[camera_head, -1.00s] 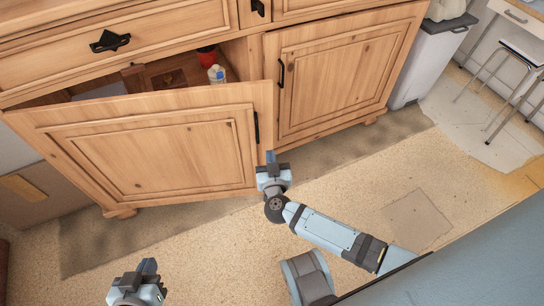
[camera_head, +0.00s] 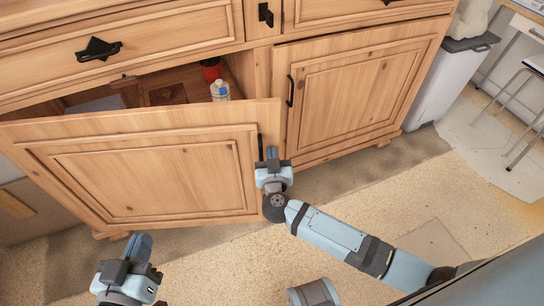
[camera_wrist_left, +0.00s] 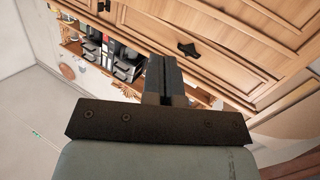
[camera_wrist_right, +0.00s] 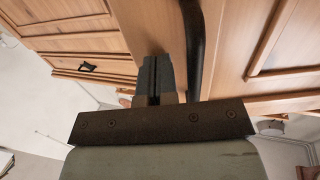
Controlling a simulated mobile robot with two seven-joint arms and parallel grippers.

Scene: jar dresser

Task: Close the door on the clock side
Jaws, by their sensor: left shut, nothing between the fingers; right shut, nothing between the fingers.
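The wooden dresser's left door (camera_head: 155,175) stands partly open, with its free edge at the right and a gap above it into the cabinet. Its black handle (camera_head: 260,147) is near that edge. My right gripper (camera_head: 272,156) is shut and empty, close to this handle; contact cannot be told. In the right wrist view, a dark handle (camera_wrist_right: 194,45) runs just right of the closed fingers (camera_wrist_right: 151,78). My left gripper (camera_head: 140,246) is shut and empty, in front of the door's lower part and apart from it. The right door (camera_head: 355,95) is closed. No clock is visible.
A red-topped jar (camera_head: 211,70) and a small bottle (camera_head: 219,90) stand inside the cabinet. A grey bin (camera_head: 446,75) and a stool (camera_head: 525,105) are at the right. The floor (camera_head: 215,270) between the grippers is clear.

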